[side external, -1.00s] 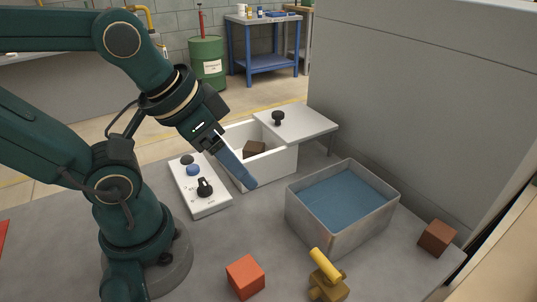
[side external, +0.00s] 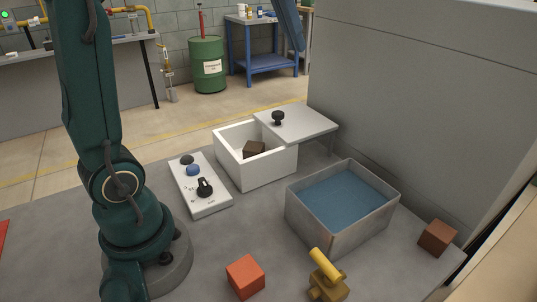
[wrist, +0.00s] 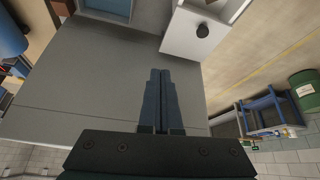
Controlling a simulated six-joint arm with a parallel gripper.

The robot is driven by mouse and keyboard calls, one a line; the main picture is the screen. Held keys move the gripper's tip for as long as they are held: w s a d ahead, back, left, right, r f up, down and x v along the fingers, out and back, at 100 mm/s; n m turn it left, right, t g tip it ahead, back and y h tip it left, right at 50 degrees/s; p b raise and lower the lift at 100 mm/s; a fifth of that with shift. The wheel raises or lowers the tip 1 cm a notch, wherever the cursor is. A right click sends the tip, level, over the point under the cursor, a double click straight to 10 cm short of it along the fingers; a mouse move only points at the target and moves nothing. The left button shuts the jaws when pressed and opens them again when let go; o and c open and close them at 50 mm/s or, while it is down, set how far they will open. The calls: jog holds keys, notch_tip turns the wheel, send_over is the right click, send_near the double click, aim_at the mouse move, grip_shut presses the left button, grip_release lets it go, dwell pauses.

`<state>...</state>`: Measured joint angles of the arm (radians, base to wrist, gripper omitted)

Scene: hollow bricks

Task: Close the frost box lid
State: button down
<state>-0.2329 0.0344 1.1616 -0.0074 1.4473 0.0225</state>
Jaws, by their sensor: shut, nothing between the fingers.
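The frost box (side external: 265,175) is a white open-topped box on the grey table, with a dark brown brick (side external: 254,149) inside. Its pale lid (side external: 312,122), with a black knob (side external: 278,118), sits shifted to the right, leaving most of the opening uncovered. The lid (wrist: 184,42) and knob (wrist: 202,31) also show in the wrist view, up and right of my fingertips. My gripper (wrist: 160,72) is shut and empty. In the side view its blue fingers (side external: 289,28) are high at the top edge, well above and apart from the lid; the rest is out of frame.
A grey bin of blue liquid (side external: 345,200) stands in front of the box. A control panel (side external: 200,187) with knobs lies left of it. A tall grey wall (side external: 420,100) rises behind the lid. An orange brick (side external: 245,277), a brown brick (side external: 437,238) and a brass-yellow piece (side external: 326,275) lie nearby.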

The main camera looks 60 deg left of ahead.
jog(key=w+a+f+n, duration=0.2)
jog(key=w+a, duration=0.4)
jog(key=a, duration=0.1)
jog(key=n+g, duration=0.1)
jog(key=g, duration=0.1)
send_over(286, 118)
jog(key=s, duration=0.1)
notch_tip(286, 118, down, 7)
jog(key=shift+y, duration=0.3)
jog(key=x, duration=0.9)
jog(key=shift+d+f, duration=0.15)
jog(key=shift+f, duration=0.15)
jog(key=shift+s+d+r, duration=0.1)
jog(key=shift+s+d, duration=0.05)
jog(key=shift+s, duration=0.1)
jog(key=shift+s+d+f, duration=0.15)
jog(key=shift+s+d, duration=0.2)
jog(key=shift+s, duration=0.35)
jog(key=shift+s+d+f, duration=0.1)
jog(key=shift+s+d, duration=0.25)
jog(key=shift+s, duration=0.4)
jog(key=s, duration=1.2)
jog(key=shift+s, duration=0.35)
